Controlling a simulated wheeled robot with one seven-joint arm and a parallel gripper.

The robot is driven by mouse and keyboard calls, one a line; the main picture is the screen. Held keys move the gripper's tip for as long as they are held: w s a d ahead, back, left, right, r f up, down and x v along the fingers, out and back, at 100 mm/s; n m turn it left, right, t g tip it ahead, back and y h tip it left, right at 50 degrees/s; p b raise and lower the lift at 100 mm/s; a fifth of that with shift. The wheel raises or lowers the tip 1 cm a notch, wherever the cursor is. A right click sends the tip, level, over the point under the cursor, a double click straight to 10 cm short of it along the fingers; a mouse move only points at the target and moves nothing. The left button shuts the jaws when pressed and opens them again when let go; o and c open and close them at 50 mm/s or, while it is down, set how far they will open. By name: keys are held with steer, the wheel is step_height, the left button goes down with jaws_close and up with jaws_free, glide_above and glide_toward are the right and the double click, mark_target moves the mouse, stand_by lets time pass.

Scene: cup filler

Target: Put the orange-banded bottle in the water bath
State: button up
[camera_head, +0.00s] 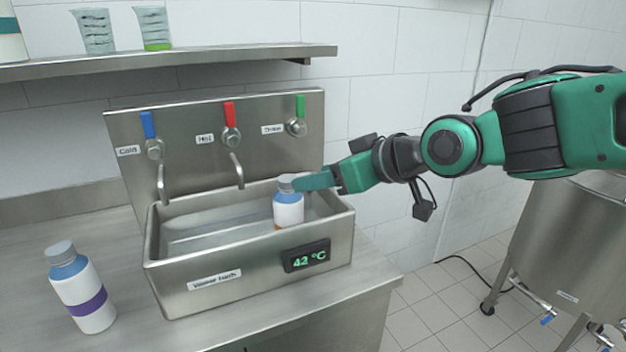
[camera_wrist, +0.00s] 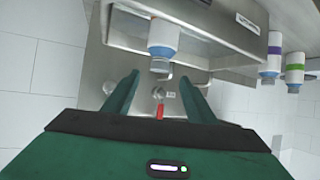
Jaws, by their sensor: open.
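The orange-banded bottle (camera_head: 288,209) stands upright inside the right end of the steel water bath (camera_head: 250,268). It has a grey cap and a blue shoulder; a sliver of orange shows low on it, and the front wall hides its base. My gripper (camera_head: 312,181) is at the bottle's cap, reaching in from the right. In the wrist view the fingers (camera_wrist: 160,80) are spread apart and empty, with the bottle (camera_wrist: 163,36) just beyond the fingertips. I cannot tell whether a finger touches the cap.
A purple-banded bottle (camera_head: 82,289) stands on the counter left of the bath; a green-banded bottle (camera_wrist: 295,68) shows in the wrist view. Cold, hot and drain valves sit on the back panel (camera_head: 200,125), with two spouts over the bath. A shelf (camera_head: 180,60) holds beakers. The display reads 42 °C.

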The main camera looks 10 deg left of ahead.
steer(key=shift+s+d+r, duration=0.1)
steer(key=shift+d, duration=0.05)
steer(key=s+d+f+m+g+h, duration=0.1)
steer(key=d+f+m+h, duration=0.25)
steer(key=d, duration=0.65)
steer(key=d+f+m+h, duration=0.2)
steer(key=d+f, duration=0.2)
steer(key=d, duration=0.6)
steer(key=s+d+f+m+g+h, duration=0.1)
steer(key=d+f+m+h, duration=0.15)
steer(key=d, duration=0.75)
steer(key=s+d+f+m+g, duration=0.3)
steer(key=s+d, duration=0.5)
steer(key=s, duration=0.3)
steer(key=s+d+f+m+g+h, duration=0.1)
steer(key=s+d+f+m, duration=0.3)
steer(key=s+d, duration=0.4)
steer(key=s+m+g, duration=0.1)
steer(key=s, duration=0.2)
steer(key=shift+d+m+g, duration=0.15)
steer(key=shift+m+g, duration=0.25)
